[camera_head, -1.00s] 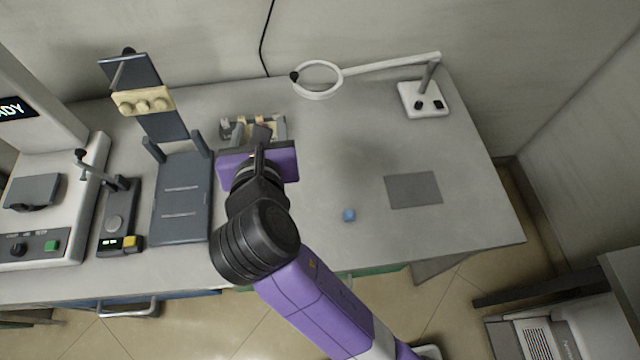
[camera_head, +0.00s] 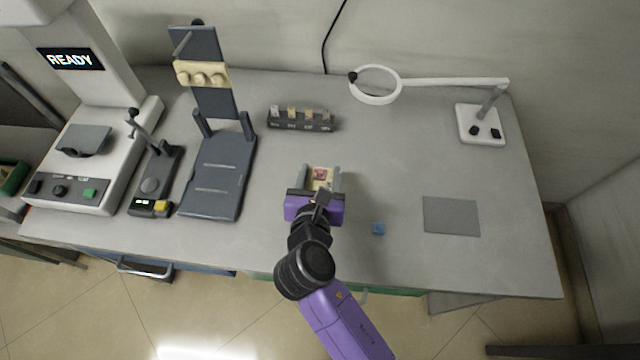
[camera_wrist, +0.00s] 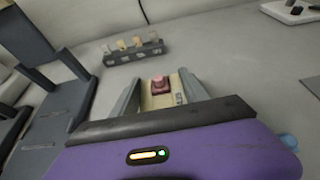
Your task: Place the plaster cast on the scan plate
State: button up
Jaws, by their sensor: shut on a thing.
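My gripper (camera_head: 322,172) is over the middle of the table, in front of the rack. Its grey fingers are shut on a small cream piece with a pink-red top (camera_head: 320,180), which also shows in the wrist view (camera_wrist: 159,86). It may be the plaster cast; I cannot tell for certain. Some dark marks show on its cream part. The machine at the left with a READY display (camera_head: 70,59) carries a dark tilted plate (camera_head: 84,139), possibly the scan plate. My gripper is well to the right of it.
A rack (camera_head: 300,124) with several small blanks stands behind my gripper. A dark stand (camera_head: 218,175) with a cream knobbed bar (camera_head: 202,74) and a small device (camera_head: 154,185) lie between.

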jog(key=shift+f+b, duration=0.35)
jog(key=shift+f, duration=1.85)
jog(key=shift+f, duration=0.1)
jog(key=o, duration=1.5)
jog(key=shift+o, duration=0.2)
